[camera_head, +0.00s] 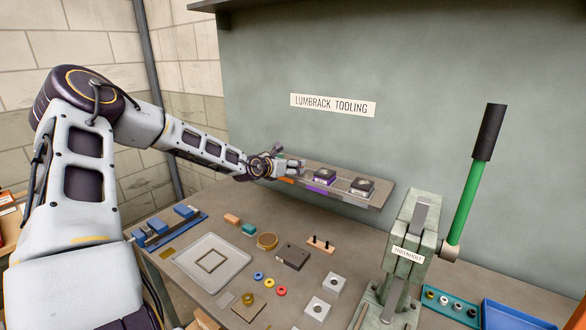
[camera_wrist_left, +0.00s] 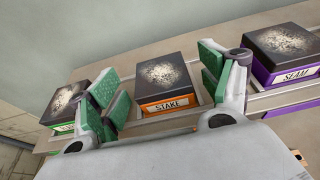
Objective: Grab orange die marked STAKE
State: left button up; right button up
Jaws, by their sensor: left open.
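The orange die marked STAKE (camera_wrist_left: 167,103) has an orange base and a dark block with a speckled top. It sits in a shelf slot in the left wrist view. My left gripper (camera_wrist_left: 158,84) is open, with green-padded fingers on either side of this die; whether they touch it I cannot tell. In the head view my left gripper (camera_head: 288,168) reaches to the left part of the wall shelf (camera_head: 373,201) and mostly hides the orange die. My right gripper is not in view.
Another dark die (camera_head: 361,186) is farther right on the shelf. A green-handled press (camera_head: 404,240) stands right on the bench; small parts lie below the arm.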

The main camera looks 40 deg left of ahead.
pick_arm(q)
jog(key=shift+w, duration=0.1)
jog(key=shift+c, duration=0.3)
jog(key=c, duration=1.4)
jog(key=shift+r, duration=0.1)
jog(key=shift+c, duration=1.2)
jog(key=shift+r, duration=0.15)
notch_tip(320, 180, up, 10)
jog(key=shift+b, duration=0.45)
